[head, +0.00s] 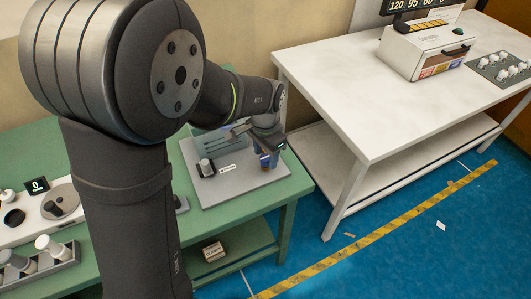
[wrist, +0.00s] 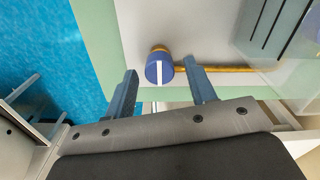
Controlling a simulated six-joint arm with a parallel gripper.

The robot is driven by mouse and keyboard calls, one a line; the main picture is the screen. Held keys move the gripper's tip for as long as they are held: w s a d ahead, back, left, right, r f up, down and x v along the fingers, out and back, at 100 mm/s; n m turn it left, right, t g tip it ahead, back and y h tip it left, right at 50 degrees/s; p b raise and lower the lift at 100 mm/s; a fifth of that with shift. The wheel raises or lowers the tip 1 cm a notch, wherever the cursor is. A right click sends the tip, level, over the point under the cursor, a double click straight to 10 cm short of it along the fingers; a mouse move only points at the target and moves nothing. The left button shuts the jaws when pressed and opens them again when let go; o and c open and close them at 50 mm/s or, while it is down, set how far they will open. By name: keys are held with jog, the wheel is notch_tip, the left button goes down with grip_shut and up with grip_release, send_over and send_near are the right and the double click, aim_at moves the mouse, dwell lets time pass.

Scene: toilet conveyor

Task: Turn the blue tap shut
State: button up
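The blue tap (wrist: 154,71) is a round blue knob with a white stripe on its top, seen in the wrist view. The stripe runs up and down in that picture, across the line of the brass pipe (wrist: 222,69) that leads off to the right. My gripper (wrist: 161,66) is open, with one finger on each side of the knob and visible gaps between. I cannot tell if the fingertips are level with the knob. In the head view my gripper (head: 265,152) is over the right end of the grey panel (head: 238,186), and the tap is mostly hidden there.
The panel lies on a green table (head: 292,180), near its right edge. A white table (head: 370,110) with a boxed device (head: 412,60) is to the right, past a gap of blue floor.

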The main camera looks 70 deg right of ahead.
aim_at(265, 157)
notch_tip(265, 157, up, 18)
jog(key=shift+f, duration=0.25)
dwell(0.4)
jog(key=shift+f, duration=0.1)
dwell(0.4)
notch_tip(265, 157, down, 17)
jog(key=shift+f, duration=0.2)
dwell(0.4)
jog(key=shift+r, duration=0.1)
